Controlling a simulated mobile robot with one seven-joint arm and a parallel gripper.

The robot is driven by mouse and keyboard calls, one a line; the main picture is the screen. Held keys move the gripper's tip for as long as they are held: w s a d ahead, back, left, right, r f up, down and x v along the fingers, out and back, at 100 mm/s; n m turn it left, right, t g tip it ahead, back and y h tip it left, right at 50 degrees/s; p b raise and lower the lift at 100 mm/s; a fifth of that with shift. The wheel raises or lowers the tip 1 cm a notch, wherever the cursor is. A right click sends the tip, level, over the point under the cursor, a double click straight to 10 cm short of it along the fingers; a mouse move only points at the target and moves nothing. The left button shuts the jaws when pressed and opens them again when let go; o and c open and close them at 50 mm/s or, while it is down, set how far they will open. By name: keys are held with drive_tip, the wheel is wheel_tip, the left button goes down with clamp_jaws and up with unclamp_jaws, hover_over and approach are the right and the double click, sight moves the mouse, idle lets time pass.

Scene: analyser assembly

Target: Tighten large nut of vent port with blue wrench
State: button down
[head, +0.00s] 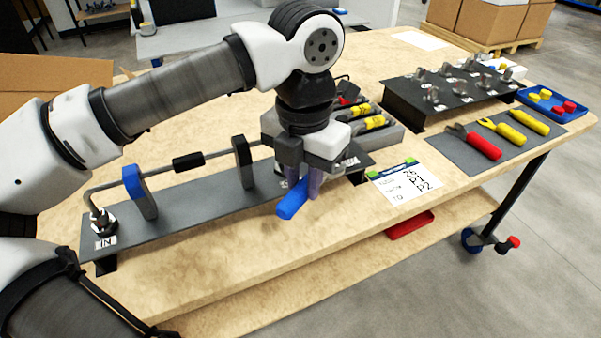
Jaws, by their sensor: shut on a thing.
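My gripper (300,190) points down over the right part of the long grey base plate (200,214) of the analyser assembly. It is shut on the blue wrench (292,200), whose blue handle sticks out below the fingers toward the table's front edge. The wrench's head is hidden behind the gripper. The vent port and its large nut cannot be made out, so I cannot tell whether the wrench touches the nut. A fitting with a nut (102,220), by an "IN" label, stands at the plate's left end, joined to a bent tube (150,172).
At right are a card (405,186), red wrench (482,146), two yellow wrenches (508,133), blue tray (552,112) and black rack (420,100) with several fittings.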

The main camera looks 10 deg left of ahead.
wheel_tip(320, 180, up, 8)
drive_tip(key=s+d+p, duration=0.1)
drive_tip(key=p, duration=0.4)
drive_tip(key=shift+s, duration=0.25)
drive_tip(key=shift+w, duration=0.1)
